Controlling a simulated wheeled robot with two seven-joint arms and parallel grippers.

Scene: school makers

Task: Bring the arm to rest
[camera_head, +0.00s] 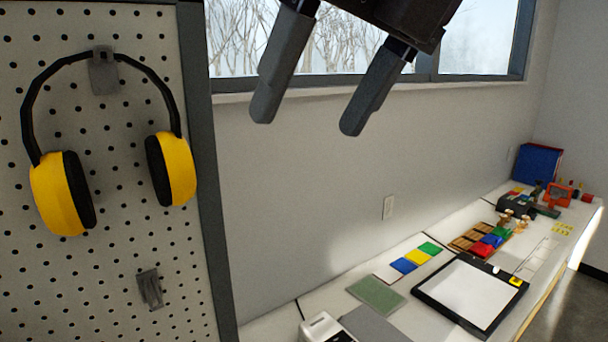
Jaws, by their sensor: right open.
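My right gripper (308,116) hangs down from the top of the view, in front of the window and wall. Its two dark fingers are spread wide apart with nothing between them, so it is open and empty. It is right of the pegboard (120,255) and apart from everything there. My left gripper is out of the picture.
Yellow-and-black ear muffs (60,194) hang from a grey hook (103,72) on the pegboard. A second grey hook (150,290) below is empty. A long white counter (335,298) along the wall holds a black-framed board (470,293), coloured squares and a blue bin (537,164).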

